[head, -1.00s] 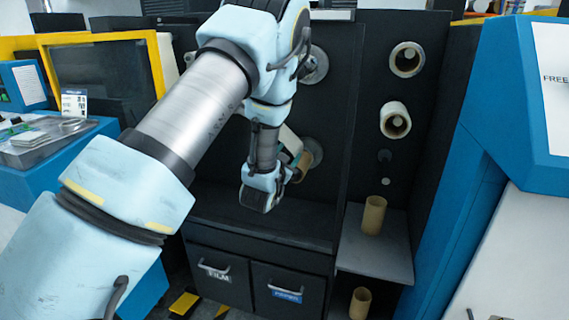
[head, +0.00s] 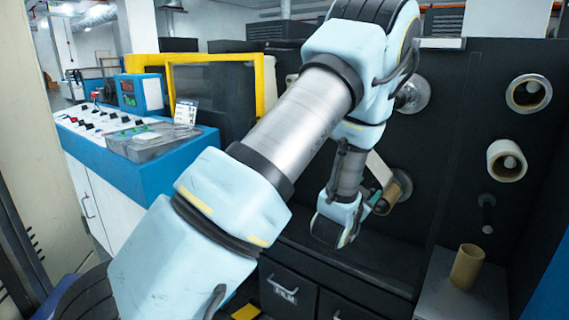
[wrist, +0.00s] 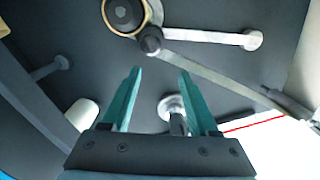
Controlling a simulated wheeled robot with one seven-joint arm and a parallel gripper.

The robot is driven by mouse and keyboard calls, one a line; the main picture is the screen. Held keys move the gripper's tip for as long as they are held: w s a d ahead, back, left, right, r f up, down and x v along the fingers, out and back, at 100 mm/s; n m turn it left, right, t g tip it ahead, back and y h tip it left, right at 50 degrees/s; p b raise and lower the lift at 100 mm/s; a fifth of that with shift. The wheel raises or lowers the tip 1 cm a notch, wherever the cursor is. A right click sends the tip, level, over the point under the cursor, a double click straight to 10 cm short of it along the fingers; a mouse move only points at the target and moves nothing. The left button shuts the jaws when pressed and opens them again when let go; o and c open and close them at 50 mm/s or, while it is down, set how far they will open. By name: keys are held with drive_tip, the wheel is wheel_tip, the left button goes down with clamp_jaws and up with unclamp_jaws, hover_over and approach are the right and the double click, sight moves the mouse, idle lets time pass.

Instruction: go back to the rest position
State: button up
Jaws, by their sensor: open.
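My gripper (wrist: 159,72) is open in the wrist view, with two teal fingers apart and nothing between them. In the head view my arm reaches across the middle, and the gripper (head: 378,201) is partly hidden by my wrist. It is in front of the dark machine panel (head: 443,140), close to a brown core (head: 399,190) on a spindle. I cannot tell whether they touch.
A tan core (head: 466,267) stands on a shelf below. A blue control desk (head: 180,160) is at left. Drawers (head: 290,292) lie below the arm.

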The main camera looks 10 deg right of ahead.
drive_tip(key=w+a+n+g+y+p, duration=0.3)
drive_tip(key=a+n+y, duration=0.45)
drive_tip(key=a, duration=1.15)
drive_tip(key=s+a+r+n+g+y, duration=0.2)
drive_tip(key=s+a+g, duration=0.2)
drive_tip(key=s+a, duration=0.5)
drive_tip(key=s+a+r+n+g+y, duration=0.1)
drive_tip(key=s+a+g, duration=0.3)
drive_tip(key=s+a, duration=0.4)
drive_tip(key=shift+s+a+r+n+g+y, duration=0.35)
drive_tip(key=shift+a+r+n, duration=0.15)
drive_tip(key=shift+n, duration=0.25)
drive_tip(key=shift+c, duration=0.3)
